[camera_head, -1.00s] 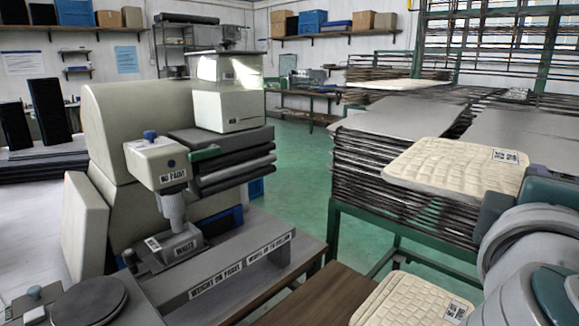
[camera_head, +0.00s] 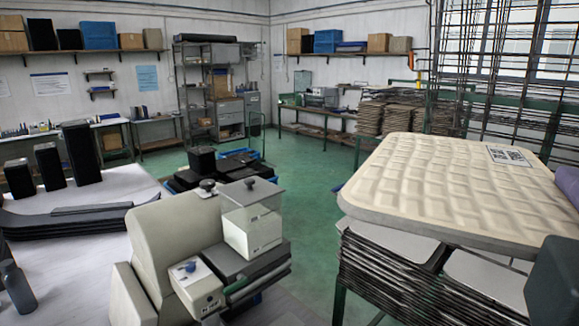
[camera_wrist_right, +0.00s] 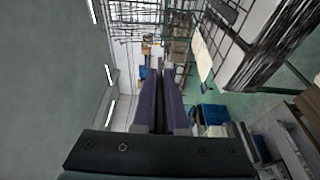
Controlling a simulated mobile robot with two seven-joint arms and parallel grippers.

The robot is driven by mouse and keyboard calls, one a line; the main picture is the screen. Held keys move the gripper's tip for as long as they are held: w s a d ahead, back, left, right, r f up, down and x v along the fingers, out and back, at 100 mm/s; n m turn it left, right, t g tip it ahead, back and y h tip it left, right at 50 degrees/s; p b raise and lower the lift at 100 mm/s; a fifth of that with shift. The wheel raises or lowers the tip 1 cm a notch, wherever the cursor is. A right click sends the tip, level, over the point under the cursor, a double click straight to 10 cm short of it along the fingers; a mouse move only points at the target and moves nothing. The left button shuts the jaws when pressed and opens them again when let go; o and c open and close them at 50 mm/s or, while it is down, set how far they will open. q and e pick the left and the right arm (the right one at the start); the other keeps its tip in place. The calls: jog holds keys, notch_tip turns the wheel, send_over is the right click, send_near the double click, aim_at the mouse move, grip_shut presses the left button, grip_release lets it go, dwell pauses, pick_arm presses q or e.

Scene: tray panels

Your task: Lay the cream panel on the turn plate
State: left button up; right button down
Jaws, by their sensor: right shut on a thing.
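The cream panel (camera_head: 445,185) is a quilted slab with a printed label near its far right corner. It is large in the head view at right, held roughly level in front of the racks. My right gripper (camera_head: 568,184) is partly cut off at the right picture edge, at the panel's right side, shut on it. In the right wrist view its two purple fingers (camera_wrist_right: 160,85) lie close together; the panel cannot be made out clearly between them. The turn plate is out of view now. My left gripper is not in view.
A green-framed rack with stacked trays (camera_head: 385,280) stands below the panel. A beige machine (camera_head: 180,245) with a clear-topped box (camera_head: 250,220) stands at lower centre-left. A pale table (camera_head: 75,265) with black blocks is at left. Green floor (camera_head: 315,185) is open between.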

pick_arm(q)
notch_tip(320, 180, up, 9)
jog(key=p, duration=0.6)
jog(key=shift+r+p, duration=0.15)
jog(key=shift+p, duration=0.25)
pick_arm(e)
notch_tip(320, 180, up, 10)
jog(key=s+a, duration=0.1)
jog(key=s, duration=0.1)
jog(key=shift+r, duration=0.25)
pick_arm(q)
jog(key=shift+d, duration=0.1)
pick_arm(e)
jog(key=shift+s+a+f, duration=0.1)
jog(key=shift+s, duration=0.05)
